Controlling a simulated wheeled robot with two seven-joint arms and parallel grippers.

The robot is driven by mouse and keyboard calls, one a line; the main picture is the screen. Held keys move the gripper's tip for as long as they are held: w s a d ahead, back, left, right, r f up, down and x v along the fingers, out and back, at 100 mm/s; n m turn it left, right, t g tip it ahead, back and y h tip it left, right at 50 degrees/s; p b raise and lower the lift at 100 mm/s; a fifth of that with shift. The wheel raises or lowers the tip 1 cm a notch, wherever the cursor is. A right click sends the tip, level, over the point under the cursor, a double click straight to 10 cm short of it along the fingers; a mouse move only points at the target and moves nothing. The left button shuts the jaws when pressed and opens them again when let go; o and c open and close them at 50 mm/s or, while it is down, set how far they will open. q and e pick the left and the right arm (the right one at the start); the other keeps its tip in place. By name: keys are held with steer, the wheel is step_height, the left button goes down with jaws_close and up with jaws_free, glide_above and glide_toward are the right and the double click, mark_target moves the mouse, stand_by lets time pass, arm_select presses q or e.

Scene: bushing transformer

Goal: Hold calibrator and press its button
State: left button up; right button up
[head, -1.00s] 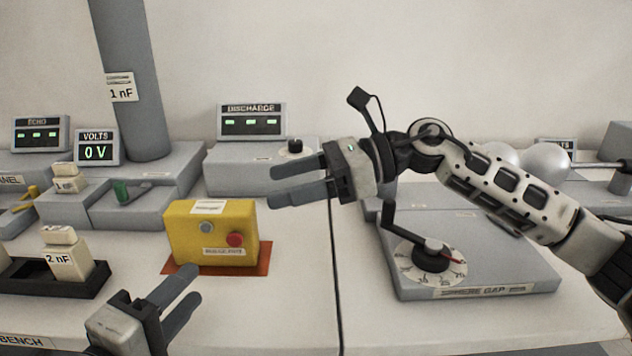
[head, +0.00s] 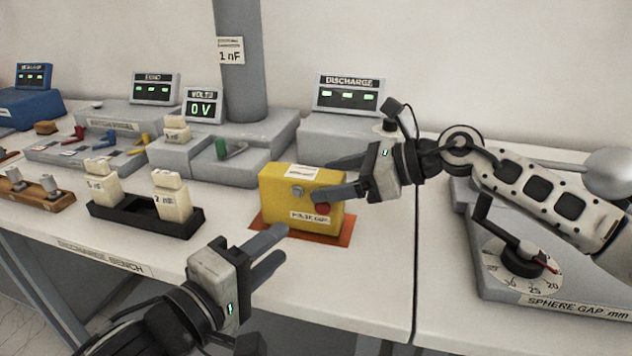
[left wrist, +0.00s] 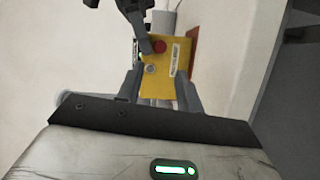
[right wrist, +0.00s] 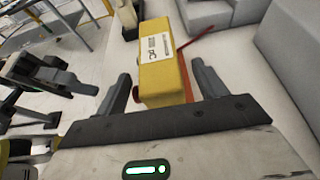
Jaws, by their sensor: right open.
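The calibrator is a yellow box (head: 278,205) on an orange-brown mat (head: 338,236). Its front has a grey round button (head: 298,191) and a red button (head: 322,208). My right gripper (head: 336,178) is open at the box's right end, one finger across the front near the red button, the other behind. In the right wrist view the box (right wrist: 160,70) lies between and ahead of the fingers; contact is unclear. My left gripper (head: 282,244) is open and empty in front of the box. The left wrist view shows the calibrator's front (left wrist: 181,80) ahead, between its fingers.
A black tray (head: 128,222) with cream capacitor blocks stands left of the calibrator. The discharge unit (head: 345,130) is behind it. The sphere gap base (head: 560,275) is at the right. Bare bench lies in front of the tray and box.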

mark_target(315, 183)
steer(key=shift+x, duration=1.85)
steer(key=c, duration=1.2)
arm_select(q)
jaws_close()
arm_select(e)
steer(key=shift+c, duration=0.6)
